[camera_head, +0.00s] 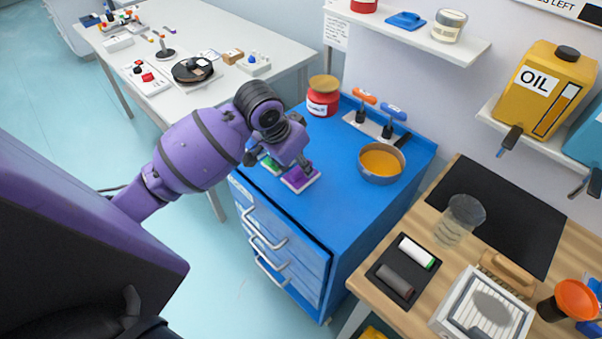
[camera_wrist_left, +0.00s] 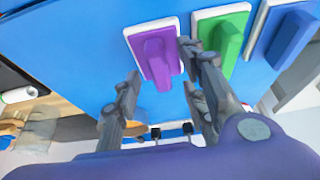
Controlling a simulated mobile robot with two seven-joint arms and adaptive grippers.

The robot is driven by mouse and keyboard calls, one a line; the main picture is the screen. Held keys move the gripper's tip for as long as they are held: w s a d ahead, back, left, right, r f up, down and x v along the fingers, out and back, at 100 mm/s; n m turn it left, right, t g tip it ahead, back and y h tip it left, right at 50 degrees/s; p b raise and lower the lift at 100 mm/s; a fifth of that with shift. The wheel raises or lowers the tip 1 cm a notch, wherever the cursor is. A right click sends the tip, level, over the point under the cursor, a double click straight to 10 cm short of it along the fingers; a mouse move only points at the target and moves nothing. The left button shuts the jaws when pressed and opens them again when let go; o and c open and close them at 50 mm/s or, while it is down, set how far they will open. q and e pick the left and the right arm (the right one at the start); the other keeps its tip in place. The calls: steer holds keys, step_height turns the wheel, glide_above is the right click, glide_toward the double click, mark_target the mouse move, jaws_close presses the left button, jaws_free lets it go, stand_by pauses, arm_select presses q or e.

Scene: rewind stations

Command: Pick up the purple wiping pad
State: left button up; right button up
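The purple wiping pad (camera_head: 301,179) lies on the blue cabinet top (camera_head: 335,205), near its front edge. In the left wrist view the purple pad (camera_wrist_left: 154,56) shows its raised purple handle on a pale base. My left gripper (camera_head: 294,161) is just above it, pointing down. In the wrist view the fingers of my left gripper (camera_wrist_left: 160,62) are spread, one on each side of the handle; I cannot tell whether they touch it. The right-hand finger is close to the green pad (camera_wrist_left: 222,38). My right gripper is not in view.
A blue pad (camera_wrist_left: 291,38) lies beyond the green one. A red jar (camera_head: 322,100), a pan of orange contents (camera_head: 381,163) and a rack with orange and blue handles (camera_head: 374,127) stand farther back on the cabinet. A wooden table (camera_head: 420,295) with tools adjoins at right.

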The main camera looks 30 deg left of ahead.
arm_select(q)
steer(key=shift+w+d+f, duration=0.1)
steer(key=shift+w+f, duration=0.1)
steer(key=shift+f, duration=0.15)
jaws_close()
steer(key=shift+r, duration=0.15)
